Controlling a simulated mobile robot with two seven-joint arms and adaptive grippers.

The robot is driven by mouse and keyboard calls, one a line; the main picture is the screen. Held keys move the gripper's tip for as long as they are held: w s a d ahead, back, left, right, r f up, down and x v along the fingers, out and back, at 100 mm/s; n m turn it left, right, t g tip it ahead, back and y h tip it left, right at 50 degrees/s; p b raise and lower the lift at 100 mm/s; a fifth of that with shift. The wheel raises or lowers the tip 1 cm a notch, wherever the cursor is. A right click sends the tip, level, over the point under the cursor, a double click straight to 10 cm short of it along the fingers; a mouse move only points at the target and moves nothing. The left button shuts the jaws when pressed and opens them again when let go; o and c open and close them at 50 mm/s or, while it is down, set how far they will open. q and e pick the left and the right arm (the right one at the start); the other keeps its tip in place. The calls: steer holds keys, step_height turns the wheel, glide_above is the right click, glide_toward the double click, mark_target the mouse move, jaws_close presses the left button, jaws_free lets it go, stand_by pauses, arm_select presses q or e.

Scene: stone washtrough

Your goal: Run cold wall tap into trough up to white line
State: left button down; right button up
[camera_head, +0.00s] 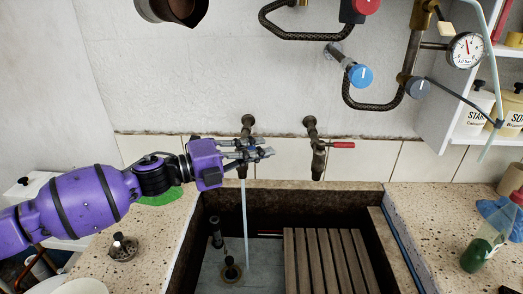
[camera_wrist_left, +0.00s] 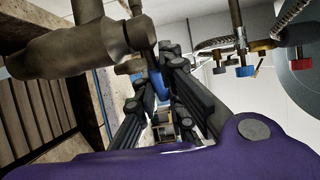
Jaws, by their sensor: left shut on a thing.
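The left wall tap (camera_head: 246,128) is brass, and my left gripper (camera_head: 258,153) covers most of it. In the left wrist view, my gripper's dark fingers are shut on the tap's blue lever (camera_wrist_left: 159,83), beside the brass tap body (camera_wrist_left: 85,48). A thin stream of water (camera_head: 245,215) falls straight down from this tap into the dark-walled trough (camera_head: 330,193). The trough floor looks grey-blue; I cannot tell the water depth. I cannot make out a white line. My right gripper is not in view.
A second wall tap with a red lever (camera_head: 341,145) is to the right. A slatted wooden board (camera_head: 325,262) fills the trough's right part. A short upright pipe (camera_head: 215,232) and a brass drain fitting (camera_head: 231,271) stand at left. A green bottle (camera_head: 478,252) is on the right counter.

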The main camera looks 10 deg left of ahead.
arm_select(q)
steer(key=shift+s+a+m+g+h+b, duration=0.2)
steer(key=shift+s+m+g+h+b, duration=0.1)
steer(key=shift+m+g+h, duration=0.45)
steer(key=shift+s+a+m+g+h+b, duration=0.2)
steer(key=shift+m+g+h+b, duration=0.25)
steer(key=shift+g, duration=0.5)
steer(key=c, duration=1.8)
jaws_free()
steer(key=v, duration=1.2)
steer(key=shift+r, duration=0.15)
